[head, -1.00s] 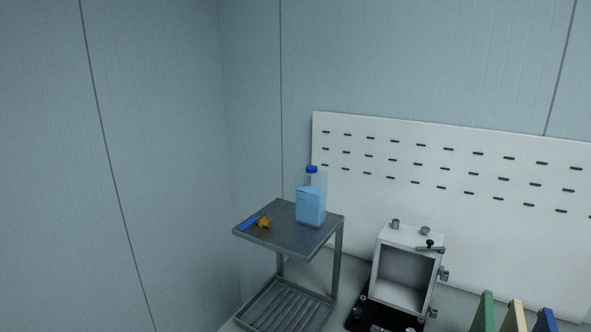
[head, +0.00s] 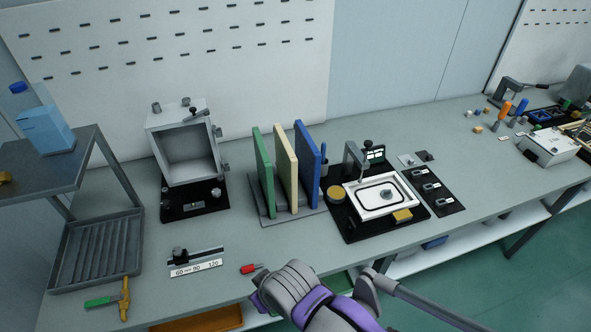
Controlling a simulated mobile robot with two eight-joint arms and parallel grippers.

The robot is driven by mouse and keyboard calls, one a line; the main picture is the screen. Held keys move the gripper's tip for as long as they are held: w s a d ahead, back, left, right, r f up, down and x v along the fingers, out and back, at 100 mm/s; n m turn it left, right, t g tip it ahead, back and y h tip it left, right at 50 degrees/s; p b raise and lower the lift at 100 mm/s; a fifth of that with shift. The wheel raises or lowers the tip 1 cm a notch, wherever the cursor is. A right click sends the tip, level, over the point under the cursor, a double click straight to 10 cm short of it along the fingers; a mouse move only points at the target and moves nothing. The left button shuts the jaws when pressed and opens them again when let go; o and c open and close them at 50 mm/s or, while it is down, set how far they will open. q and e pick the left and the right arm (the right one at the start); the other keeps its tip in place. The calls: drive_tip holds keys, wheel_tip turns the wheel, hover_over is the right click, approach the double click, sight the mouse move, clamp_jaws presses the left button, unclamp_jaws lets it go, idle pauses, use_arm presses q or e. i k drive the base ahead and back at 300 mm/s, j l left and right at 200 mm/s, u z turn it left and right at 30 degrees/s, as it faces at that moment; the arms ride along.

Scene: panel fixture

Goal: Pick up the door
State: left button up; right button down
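A white rectangular panel with a dark oval ring (head: 375,204), which looks like the door, lies face up in a black fixture (head: 352,228) at the middle right of the bench. An open-fronted grey box (head: 185,120) stands on a black base to its left, with hinge-like fittings on its right side. One of my arms, grey and purple, reaches in at the bottom middle, in front of the panel and apart from it. I see no gripper fingertips on it and cannot tell which arm it is.
Green, cream and blue upright boards (head: 285,170) stand in a rack between box and panel. A clamp (head: 355,158) rises behind the panel. A grey two-tier stand (head: 100,240) with a blue bottle (head: 45,130) is at the left.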

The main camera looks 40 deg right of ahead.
sight(286, 161)
drive_tip(key=z, duration=1.5)
